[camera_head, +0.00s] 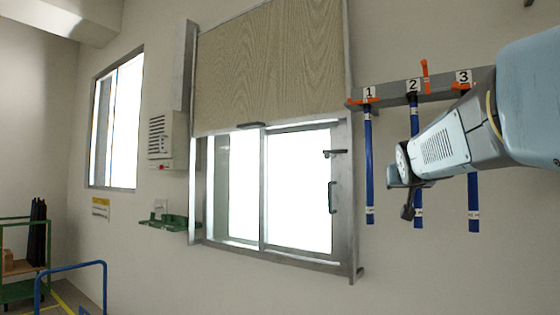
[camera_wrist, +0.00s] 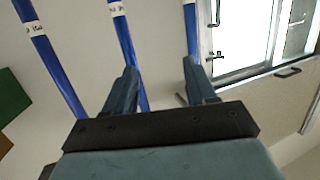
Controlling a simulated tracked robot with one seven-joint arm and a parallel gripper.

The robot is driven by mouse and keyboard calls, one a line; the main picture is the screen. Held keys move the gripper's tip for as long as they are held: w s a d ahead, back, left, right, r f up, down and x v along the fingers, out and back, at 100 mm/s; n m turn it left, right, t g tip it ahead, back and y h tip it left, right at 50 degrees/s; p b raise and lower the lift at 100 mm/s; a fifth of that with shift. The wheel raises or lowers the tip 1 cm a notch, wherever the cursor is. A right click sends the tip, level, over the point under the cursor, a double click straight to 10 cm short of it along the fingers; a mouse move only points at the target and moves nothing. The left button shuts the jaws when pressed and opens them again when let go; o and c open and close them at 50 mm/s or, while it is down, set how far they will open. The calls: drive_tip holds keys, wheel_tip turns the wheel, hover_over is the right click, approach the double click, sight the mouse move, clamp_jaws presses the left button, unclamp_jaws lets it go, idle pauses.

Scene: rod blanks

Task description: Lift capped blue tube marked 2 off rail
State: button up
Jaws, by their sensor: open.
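Three blue tubes hang from a grey rail (camera_head: 430,88) on the wall, under labels 1, 2 and 3. The tube marked 2 (camera_head: 414,120) has a dark top, and an orange piece stands upright by its label. My gripper (camera_head: 407,208) is in front of its lower part and hides some of it. In the wrist view my gripper (camera_wrist: 160,68) is open. The middle tube (camera_wrist: 124,38), which appears to be tube 2, runs behind the left finger, and part shows just inside it. Nothing is visibly gripped; contact cannot be told.
Tube 1 (camera_head: 369,160) hangs left of tube 2, and tube 3 (camera_head: 473,205) hangs right, partly behind my arm. Orange pieces lie flat at their tops. A framed window (camera_head: 355,200) with a handle is left of tube 1. Plain wall lies below the tubes.

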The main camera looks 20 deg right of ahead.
drive_tip(key=d+r+m+h, duration=0.1)
drive_tip(key=d+r+h, duration=0.2)
drive_tip(key=d+r, duration=0.35)
drive_tip(key=w+d+t, duration=0.1)
drive_tip(key=w+d, duration=0.7)
drive_tip(key=w, duration=0.3)
drive_tip(key=shift+d+f, duration=0.15)
drive_tip(key=shift+f, duration=0.15)
drive_tip(key=shift+c, duration=0.4)
clamp_jaws()
drive_tip(key=shift+r, duration=0.1)
